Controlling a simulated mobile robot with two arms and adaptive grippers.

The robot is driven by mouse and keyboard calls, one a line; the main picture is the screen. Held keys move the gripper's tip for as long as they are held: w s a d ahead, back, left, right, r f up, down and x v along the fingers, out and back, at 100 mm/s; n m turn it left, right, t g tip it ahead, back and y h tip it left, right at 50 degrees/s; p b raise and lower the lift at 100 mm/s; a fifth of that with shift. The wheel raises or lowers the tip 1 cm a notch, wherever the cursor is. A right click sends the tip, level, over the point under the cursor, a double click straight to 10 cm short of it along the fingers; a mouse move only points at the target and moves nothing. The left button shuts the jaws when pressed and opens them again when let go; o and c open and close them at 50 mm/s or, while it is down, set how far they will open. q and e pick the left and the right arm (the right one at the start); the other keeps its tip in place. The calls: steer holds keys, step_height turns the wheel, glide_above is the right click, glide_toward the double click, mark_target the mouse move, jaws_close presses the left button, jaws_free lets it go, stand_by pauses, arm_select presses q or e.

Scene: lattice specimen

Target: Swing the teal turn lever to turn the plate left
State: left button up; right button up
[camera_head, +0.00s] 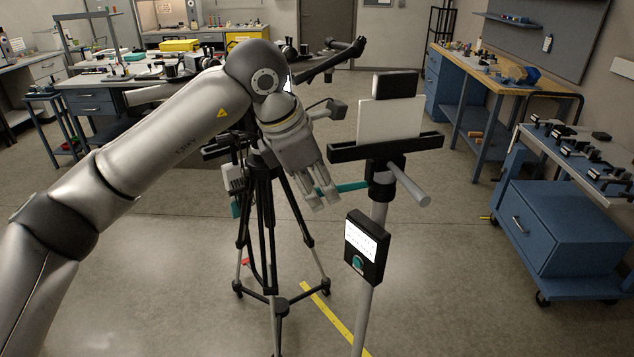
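The teal turn lever (352,187) sticks out to the left from the stand below the plate. The pale plate (390,121) stands upright in a black holder (350,152) on top of that stand. My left gripper (323,200) reaches down from the upper left, with its fingertips at the lever's left end. The fingers overlap that end, and a bit of teal shows between them. I cannot tell whether they grip it or only rest beside it. My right gripper is not in view.
A black tripod (262,235) stands close behind and below my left gripper. A black control box (367,247) with a lit panel and teal knob sits on the plate's stand. A grey handle (412,187) juts to the right. A blue cart (560,225) stands at the right.

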arm_select(q)
steer(key=p+v, duration=0.1)
steer(key=v, duration=0.5)
stand_by(0.3)
steer(key=v, duration=1.2)
steer(key=shift+w, duration=0.1)
stand_by(2.7)
